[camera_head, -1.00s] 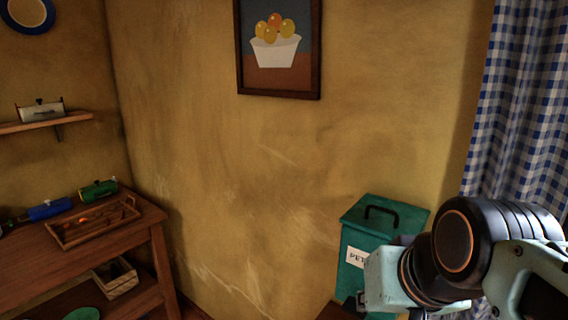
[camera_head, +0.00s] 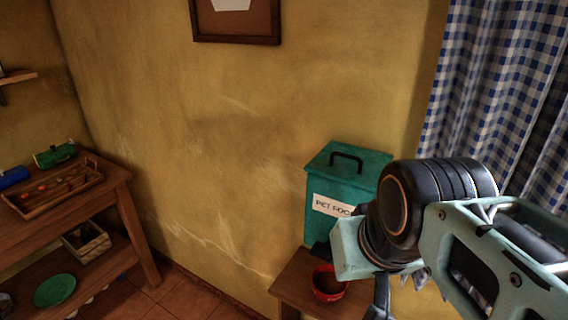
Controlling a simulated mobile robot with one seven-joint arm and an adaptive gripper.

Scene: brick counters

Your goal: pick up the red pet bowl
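The red pet bowl (camera_head: 328,284) sits on a low wooden stand (camera_head: 289,284) at the lower middle right, in front of a teal pet food bin. The bowl has a dark inside and seems to carry small pale marks on its side. My arm reaches in from the right, and its wrist parts hang just right of and above the bowl.
The teal pet food bin (camera_head: 345,178) stands behind the bowl, partly hidden by my arm. A checkered curtain (camera_head: 490,90) hangs at the right. A wooden table (camera_head: 120,178) with a tray (camera_head: 60,200) stands at the left. Tiled floor (camera_head: 180,298) lies between.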

